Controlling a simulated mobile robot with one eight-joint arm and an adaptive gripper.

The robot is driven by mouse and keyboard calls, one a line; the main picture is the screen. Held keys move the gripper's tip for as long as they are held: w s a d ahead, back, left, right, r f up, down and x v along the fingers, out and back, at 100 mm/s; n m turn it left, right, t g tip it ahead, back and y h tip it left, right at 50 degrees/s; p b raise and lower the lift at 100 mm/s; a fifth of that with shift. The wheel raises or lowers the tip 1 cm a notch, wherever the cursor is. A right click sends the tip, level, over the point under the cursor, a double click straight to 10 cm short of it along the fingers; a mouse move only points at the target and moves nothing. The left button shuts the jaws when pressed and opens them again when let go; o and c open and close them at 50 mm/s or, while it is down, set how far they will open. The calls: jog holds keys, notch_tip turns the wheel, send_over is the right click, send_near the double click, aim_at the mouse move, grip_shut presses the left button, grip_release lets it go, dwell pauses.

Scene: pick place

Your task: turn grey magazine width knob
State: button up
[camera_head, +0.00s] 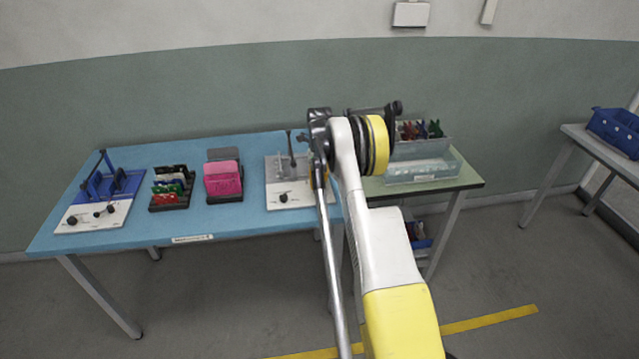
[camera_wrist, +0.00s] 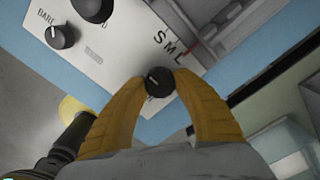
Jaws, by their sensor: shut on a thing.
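The device with the grey magazine (camera_head: 290,172) stands at the right end of the blue table; its white panel (camera_wrist: 112,55) fills the upper part of the wrist view. A dark round knob (camera_wrist: 159,81) with a pale pointer line sits near the panel's edge, beside the letters S, M and L. My gripper (camera_wrist: 160,84) has its yellow fingers shut on this knob, one on each side. The pointer tilts a little left of straight up in the wrist view. In the head view my arm hides the knob and most of the gripper.
Two other dark knobs (camera_wrist: 62,36) and (camera_wrist: 93,8) are on the same panel. A blue-magazine device (camera_head: 105,190), a card rack (camera_head: 170,190) and a pink stack (camera_head: 223,180) stand left. A clear bin (camera_head: 420,168) is on the green table.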

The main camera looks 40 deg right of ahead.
jog(key=o, duration=1.2)
jog(key=shift+s, duration=0.1)
notch_tip(320, 180, up, 12)
